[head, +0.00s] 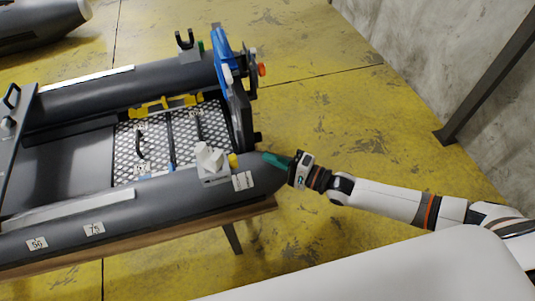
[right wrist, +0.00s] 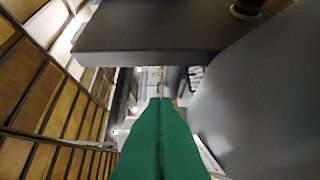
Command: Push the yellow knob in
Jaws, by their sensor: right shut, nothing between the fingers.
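The yellow knob (head: 233,160) shows in the head view on the right side of a white bracket (head: 211,163), on top of the boat's near grey tube (head: 140,190). My right gripper (head: 268,158) has green fingers and is shut and empty. It is to the right of the knob, at the tapered end of the near tube, with a gap between fingertips and knob. I cannot tell whether it touches the tube. In the right wrist view the green fingers (right wrist: 160,135) are closed together, and I cannot make out the knob. My left gripper is not in view.
The boat rests on a wooden-edged table (head: 250,207). A blue lever and motor parts (head: 222,50) stand at the boat's right end. A yellow bracket (head: 165,105) lies along the far tube. The yellow floor to the right is free up to the grey wall (head: 440,60).

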